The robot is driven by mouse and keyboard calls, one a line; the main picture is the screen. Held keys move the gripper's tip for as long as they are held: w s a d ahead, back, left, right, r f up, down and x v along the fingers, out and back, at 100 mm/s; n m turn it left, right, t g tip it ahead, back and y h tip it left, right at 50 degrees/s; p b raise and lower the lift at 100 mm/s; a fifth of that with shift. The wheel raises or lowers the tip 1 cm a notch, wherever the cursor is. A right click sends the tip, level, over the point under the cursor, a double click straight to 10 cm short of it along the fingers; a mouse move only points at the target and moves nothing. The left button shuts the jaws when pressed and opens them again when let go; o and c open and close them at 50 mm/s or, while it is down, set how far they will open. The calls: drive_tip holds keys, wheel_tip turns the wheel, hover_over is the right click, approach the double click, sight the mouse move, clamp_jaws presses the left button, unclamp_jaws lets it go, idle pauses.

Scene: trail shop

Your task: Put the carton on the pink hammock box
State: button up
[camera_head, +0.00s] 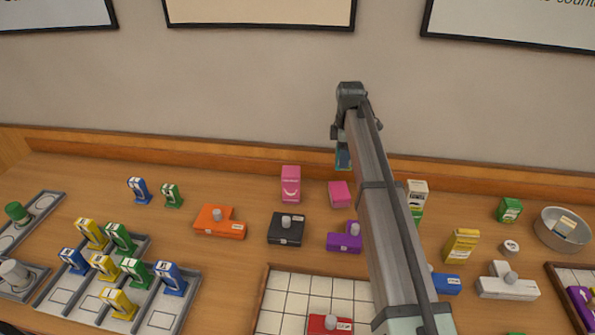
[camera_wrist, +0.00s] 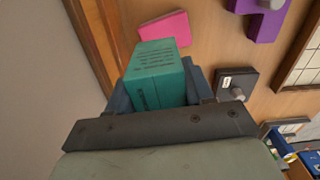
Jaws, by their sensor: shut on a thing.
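The carton is a teal box with dark printed lines (camera_wrist: 158,72), held in my gripper (camera_wrist: 158,90) in the wrist view. In the head view a small part of the carton (camera_head: 343,158) shows below my gripper (camera_head: 343,142), near the back wall. My gripper is shut on it, above the table. The pink hammock box (camera_head: 291,183) stands upright at the back of the table, with a pale curved mark on its front. The carton is right of it in the head view, and nothing is seen on its top.
A smaller plain pink box (camera_head: 340,194) stands right of the hammock box; it also shows in the wrist view (camera_wrist: 163,26). Black (camera_head: 287,230) and purple (camera_head: 344,243) knobbed blocks stand in front. An orange block (camera_head: 220,224) is left. My arm hides part of the table.

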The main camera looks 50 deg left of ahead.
drive_tip(key=n, duration=0.2)
approach(290, 171)
drive_tip(key=w+d+r, duration=0.1)
drive_tip(key=w+r, duration=0.1)
drive_tip(key=w, duration=0.1)
wheel_tip(290, 171, up, 3)
drive_tip(key=s+a, duration=0.2)
drive_tip(key=s, duration=0.1)
drive_tip(key=shift+d+f+m, duration=0.15)
drive_tip(key=shift+f+m, duration=0.35)
drive_tip(key=shift+f, duration=1.2)
drive_tip(key=shift+d+f+m, duration=0.1)
drive_tip(key=shift+f+m, duration=0.4)
drive_tip(key=shift+f, duration=1.15)
drive_tip(key=shift+d+f+m, duration=0.15)
drive_tip(key=shift+f+m, duration=0.35)
drive_tip(key=shift+f, duration=1.2)
drive_tip(key=shift+f, duration=0.2)
drive_tip(key=o, duration=1.1)
wheel_tip(290, 171, up, 12)
drive_tip(key=shift+r, duration=0.2)
